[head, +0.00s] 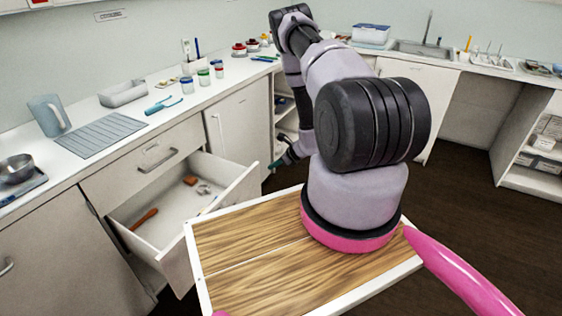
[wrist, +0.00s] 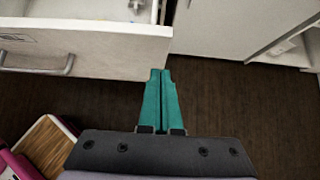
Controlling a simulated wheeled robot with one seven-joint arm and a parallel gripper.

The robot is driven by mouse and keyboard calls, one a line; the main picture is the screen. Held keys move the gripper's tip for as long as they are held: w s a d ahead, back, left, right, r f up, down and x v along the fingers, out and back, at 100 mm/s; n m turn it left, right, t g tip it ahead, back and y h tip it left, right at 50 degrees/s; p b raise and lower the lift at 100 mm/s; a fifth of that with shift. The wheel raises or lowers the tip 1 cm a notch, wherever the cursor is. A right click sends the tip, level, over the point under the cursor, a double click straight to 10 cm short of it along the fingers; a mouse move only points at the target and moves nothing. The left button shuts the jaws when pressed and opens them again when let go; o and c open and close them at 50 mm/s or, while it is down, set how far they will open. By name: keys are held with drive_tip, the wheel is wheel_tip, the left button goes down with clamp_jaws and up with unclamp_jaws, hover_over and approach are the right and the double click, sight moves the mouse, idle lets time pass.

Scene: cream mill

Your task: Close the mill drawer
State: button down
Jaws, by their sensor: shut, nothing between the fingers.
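The mill drawer (head: 236,186) is pulled open from the left counter in the head view, with an orange-handled tool (head: 144,218) and small items inside. In the wrist view its pale front panel (wrist: 110,50) fills the upper left, with a bar handle (wrist: 40,68). My gripper (head: 275,165) is beyond the drawer's far front corner in the head view. In the wrist view my gripper's teal fingers (wrist: 160,72) are shut and empty, with the tips at the right end of the front panel. I cannot tell whether they touch it.
Above is a shut drawer (head: 140,160), and a cupboard door (head: 238,122) stands beyond the open one. The counter holds a jug (head: 48,115), a drying mat (head: 101,134) and jars. My wooden-topped base is close to the drawer front. Dark floor (wrist: 230,100) is clear right of the fingers.

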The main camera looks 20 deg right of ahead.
sight(258, 166)
drive_tip(key=w+a, duration=0.2)
drive_tip(key=w, duration=0.1)
drive_tip(key=shift+w+a+f, duration=0.3)
drive_tip(key=shift+f, duration=0.1)
drive_tip(key=shift+w+a, duration=0.15)
drive_tip(key=shift+w, duration=0.05)
